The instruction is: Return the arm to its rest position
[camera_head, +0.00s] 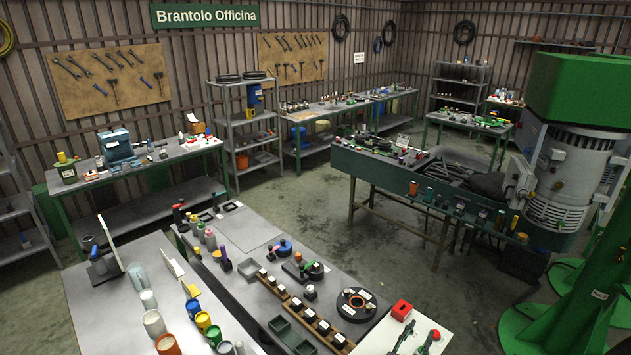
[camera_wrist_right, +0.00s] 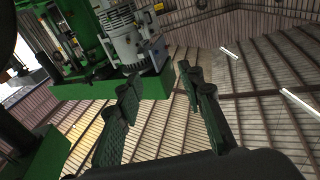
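My right gripper (camera_wrist_right: 158,80) shows in the right wrist view, with its two dark jointed fingers spread apart. The fingers touch nothing that I can see. I cannot make out either arm or gripper in the head view, and my left gripper shows in neither view.
The green machine with a grey motor (camera_head: 568,180) stands at the right; its motor also shows in the wrist view (camera_wrist_right: 125,40). The near bench (camera_head: 245,228) holds several parts. The floor (camera_head: 310,200) between benches is clear.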

